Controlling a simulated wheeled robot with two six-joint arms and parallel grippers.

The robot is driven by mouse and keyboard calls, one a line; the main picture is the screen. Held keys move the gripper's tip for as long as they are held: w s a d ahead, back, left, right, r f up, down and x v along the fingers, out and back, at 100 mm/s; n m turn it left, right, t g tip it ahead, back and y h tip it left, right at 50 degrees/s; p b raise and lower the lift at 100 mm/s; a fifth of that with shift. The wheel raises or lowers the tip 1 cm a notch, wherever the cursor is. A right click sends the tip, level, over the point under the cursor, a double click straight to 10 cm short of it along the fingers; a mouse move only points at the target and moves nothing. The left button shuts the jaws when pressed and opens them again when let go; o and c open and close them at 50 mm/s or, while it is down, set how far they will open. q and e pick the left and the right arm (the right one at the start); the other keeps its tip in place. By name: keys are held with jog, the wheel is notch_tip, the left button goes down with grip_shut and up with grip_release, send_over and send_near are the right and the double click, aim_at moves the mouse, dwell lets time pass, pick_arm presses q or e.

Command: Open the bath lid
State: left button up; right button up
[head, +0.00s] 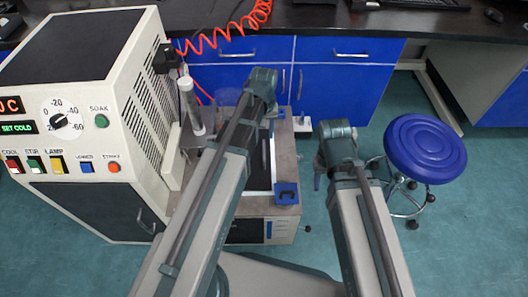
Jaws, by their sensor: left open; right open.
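A large cream machine (90,110) with a dial, lit displays and buttons stands at the left. To its right is a lower metal-topped unit (286,150) with a dark panel on top and a blue block (287,193) at its front right corner. I cannot tell which part is the bath lid or whether it is open; my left arm covers much of this top. My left gripper (269,108) is over the far part of the unit, small and partly hidden by its wrist. My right gripper (319,168) is right of the unit, apart from it. Both are open.
A blue round stool (425,148) is at the right. Blue cabinets (340,75) under a dark bench (400,22) line the back. An orange coiled hose (222,32) hangs there. Floor is clear at right front.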

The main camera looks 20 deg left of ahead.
aim_at(264, 150)
pick_arm(q)
notch_tip(264, 150, down, 8)
jog(key=b, duration=0.7)
jog(key=shift+f, duration=0.25)
grip_shut()
dwell(0.9)
